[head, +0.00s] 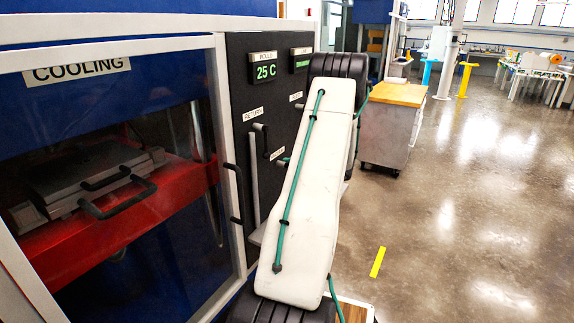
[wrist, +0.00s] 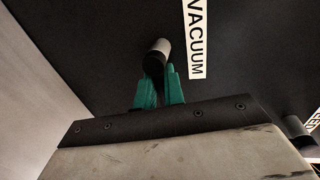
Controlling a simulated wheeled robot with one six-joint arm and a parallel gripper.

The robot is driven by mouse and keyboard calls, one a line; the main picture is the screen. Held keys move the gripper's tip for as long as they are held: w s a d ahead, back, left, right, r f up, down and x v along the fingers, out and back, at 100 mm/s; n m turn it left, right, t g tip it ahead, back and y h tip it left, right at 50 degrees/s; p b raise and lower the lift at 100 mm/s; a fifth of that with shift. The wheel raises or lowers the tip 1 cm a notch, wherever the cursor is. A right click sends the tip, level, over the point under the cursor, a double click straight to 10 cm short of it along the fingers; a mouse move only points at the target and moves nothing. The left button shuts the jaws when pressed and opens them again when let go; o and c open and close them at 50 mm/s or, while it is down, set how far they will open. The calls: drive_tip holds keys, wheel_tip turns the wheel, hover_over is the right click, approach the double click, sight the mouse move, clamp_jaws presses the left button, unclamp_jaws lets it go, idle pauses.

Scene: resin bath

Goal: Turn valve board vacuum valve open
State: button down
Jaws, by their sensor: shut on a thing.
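The dark valve board (head: 238,75) stands left of my arm in the head view, and its black face (wrist: 90,40) fills most of the wrist view. In the wrist view a white VACUUM label (wrist: 196,38) is on the board. Just left of it is the vacuum valve handle (wrist: 159,47), a dark bar with a light grey rounded end. My gripper (wrist: 159,88) has its green fingers closed around the lower part of this handle. In the head view my white arm hides the gripper and this valve.
Another valve handle (wrist: 297,127) with a partly cut-off label is at lower right in the wrist view. A glass-fronted cooling press (head: 110,190) with a black door handle (head: 236,195) stands left. A wood-topped cabinet (head: 400,93) stands behind.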

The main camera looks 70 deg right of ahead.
drive_tip(key=shift+s, duration=0.1)
drive_tip(key=c, duration=1.6)
unclamp_jaws()
drive_tip(key=v, duration=0.7)
drive_tip(key=shift+s+a, duration=0.1)
drive_tip(key=shift+s, duration=0.25)
